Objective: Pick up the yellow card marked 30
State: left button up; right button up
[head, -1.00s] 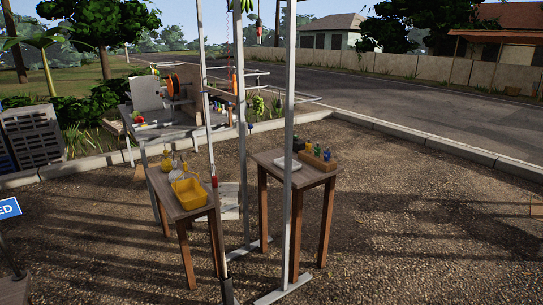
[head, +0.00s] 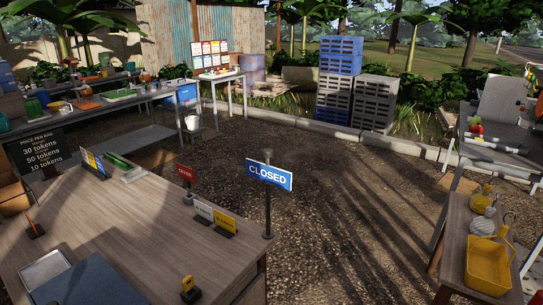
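A yellow card (head: 225,221) stands in a dark holder beside a white card (head: 204,210) on the wooden counter (head: 130,235); its marking is too small to read. A second group of upright cards, with blue and yellow ones (head: 94,161), stands near the counter's back left edge; I cannot read a 30 on any of them. A small yellow object (head: 187,283) sits in a black stand at the counter's front. Neither of my grippers is in view.
A blue CLOSED sign (head: 269,175) on a post stands at the counter's right edge, with a small red sign (head: 185,171) nearby. A dark price board (head: 42,152) is at left. A side table with a yellow basket (head: 488,266) is at right. Gravel between is open.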

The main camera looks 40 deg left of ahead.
aim_at(226, 226)
jog(key=i+u, duration=0.3)
jog(key=u, duration=0.15)
jog(key=i+l+u, duration=0.1)
jog(key=i+u, duration=0.3)
jog(key=i+l+u, duration=0.15)
jog(key=u, duration=0.3)
jog(key=i+l+u, duration=0.25)
jog(key=u, duration=0.15)
jog(key=i+l+u, duration=0.15)
jog(key=l+u, duration=0.3)
